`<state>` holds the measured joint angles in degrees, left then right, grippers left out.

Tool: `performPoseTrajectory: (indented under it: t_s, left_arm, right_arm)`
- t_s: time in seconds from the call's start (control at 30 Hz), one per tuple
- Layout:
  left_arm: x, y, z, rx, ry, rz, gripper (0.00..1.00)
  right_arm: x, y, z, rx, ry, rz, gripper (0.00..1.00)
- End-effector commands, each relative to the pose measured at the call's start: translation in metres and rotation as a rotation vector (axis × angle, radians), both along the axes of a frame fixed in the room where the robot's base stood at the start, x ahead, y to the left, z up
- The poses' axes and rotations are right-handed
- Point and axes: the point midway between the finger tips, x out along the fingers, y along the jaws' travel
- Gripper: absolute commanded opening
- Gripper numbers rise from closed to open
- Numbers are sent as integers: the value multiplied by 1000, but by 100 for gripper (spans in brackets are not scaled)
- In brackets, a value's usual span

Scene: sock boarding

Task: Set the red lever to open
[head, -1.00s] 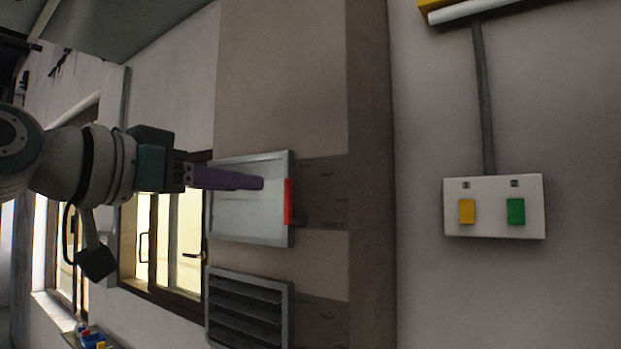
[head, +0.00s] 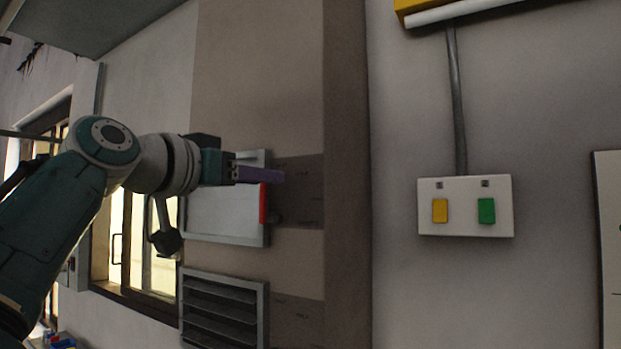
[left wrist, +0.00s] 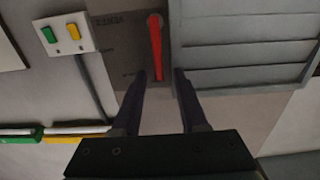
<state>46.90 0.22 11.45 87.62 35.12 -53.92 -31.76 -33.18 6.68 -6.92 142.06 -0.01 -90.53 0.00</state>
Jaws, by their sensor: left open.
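The red lever (head: 263,203) is a slim bar at the right edge of a pale framed panel (head: 222,215) on the wall in the head view. In the left wrist view the red lever (left wrist: 156,48) runs from a round pivot at the top down toward my fingers. My left gripper (head: 279,176) has purple fingers and is open, by the lever's upper end in the head view. In the left wrist view the lever's free end lies between the fingertips of my left gripper (left wrist: 160,73). I cannot tell whether they touch it. My right gripper is not in view.
A slatted vent (head: 224,308) is below the panel in the head view. A white switch box (head: 463,222) with a yellow and a green button is on the wall to the right. A dark plate (head: 300,205) with faint lettering lies beside the lever.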

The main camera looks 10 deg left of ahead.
Motion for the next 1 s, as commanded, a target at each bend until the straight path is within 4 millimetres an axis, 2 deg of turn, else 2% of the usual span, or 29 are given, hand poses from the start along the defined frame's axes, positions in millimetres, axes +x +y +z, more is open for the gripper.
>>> performPoseTrajectory:
  t_s: [0.13, 0.5, 1.0]
  left_arm:
    - [0, 0, 0, 0, 0, 0, 41]
    - [0, 0, 0, 0, 0, 0, 0]
    - [0, 0, -1, 2, 0, 0, 0]
  right_arm:
    - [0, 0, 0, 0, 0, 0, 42]
    - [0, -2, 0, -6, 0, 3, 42]
    - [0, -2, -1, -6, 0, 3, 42]
